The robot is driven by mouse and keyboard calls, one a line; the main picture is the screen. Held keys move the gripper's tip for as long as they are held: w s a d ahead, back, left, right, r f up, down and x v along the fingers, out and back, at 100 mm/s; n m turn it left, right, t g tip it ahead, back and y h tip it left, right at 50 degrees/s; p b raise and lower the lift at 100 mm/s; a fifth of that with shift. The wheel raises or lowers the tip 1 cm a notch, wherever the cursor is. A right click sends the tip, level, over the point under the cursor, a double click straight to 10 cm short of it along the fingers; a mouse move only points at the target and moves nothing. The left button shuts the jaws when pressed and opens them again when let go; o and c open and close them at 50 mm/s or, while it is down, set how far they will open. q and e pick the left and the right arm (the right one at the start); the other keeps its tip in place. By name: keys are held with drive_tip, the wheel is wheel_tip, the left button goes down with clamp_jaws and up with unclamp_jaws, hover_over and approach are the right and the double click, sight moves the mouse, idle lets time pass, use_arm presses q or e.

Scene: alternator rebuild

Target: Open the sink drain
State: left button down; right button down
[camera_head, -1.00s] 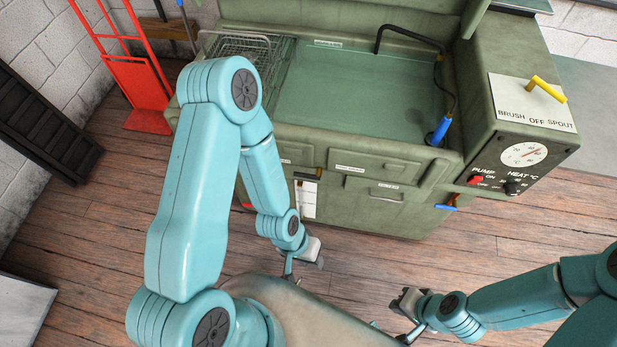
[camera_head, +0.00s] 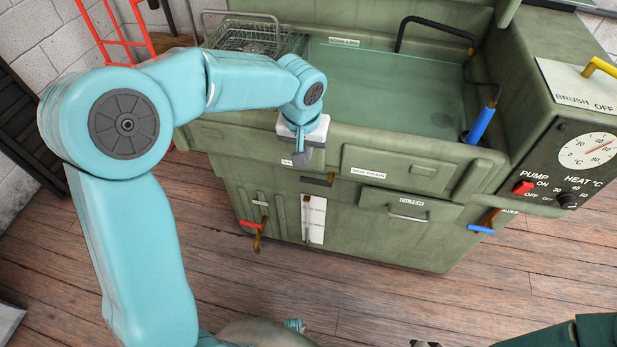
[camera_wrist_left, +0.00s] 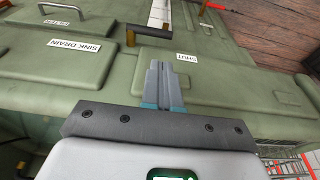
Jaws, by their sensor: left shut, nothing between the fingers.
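The sink drain lever (camera_head: 317,180), a dark bar with a brass end, sits on the green washer's front, left of the SINK DRAIN label (camera_head: 368,172). In the left wrist view the lever (camera_wrist_left: 150,32) lies across, between the SINK DRAIN label (camera_wrist_left: 75,62) and the SHUT label (camera_wrist_left: 187,57). My left gripper (camera_head: 304,157) is shut and empty, just above the lever in the head view. In the left wrist view its fingertips (camera_wrist_left: 155,66) point at the lever, apparently a little short of it. My right gripper (camera_head: 425,344) barely shows at the bottom edge.
The green sink basin (camera_head: 385,85) is above, with a wire basket (camera_head: 245,38) at its left. A FILTER drawer handle (camera_head: 408,217), a red-and-brass lever (camera_head: 256,232) and a blue-handled valve (camera_head: 482,229) stick out from the front. Wooden floor is open in front.

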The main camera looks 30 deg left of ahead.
sight(309, 179)
use_arm(q)
drive_tip(key=b+x, duration=0.1)
drive_tip(key=x, duration=0.9)
drive_tip(key=shift+d, duration=0.1)
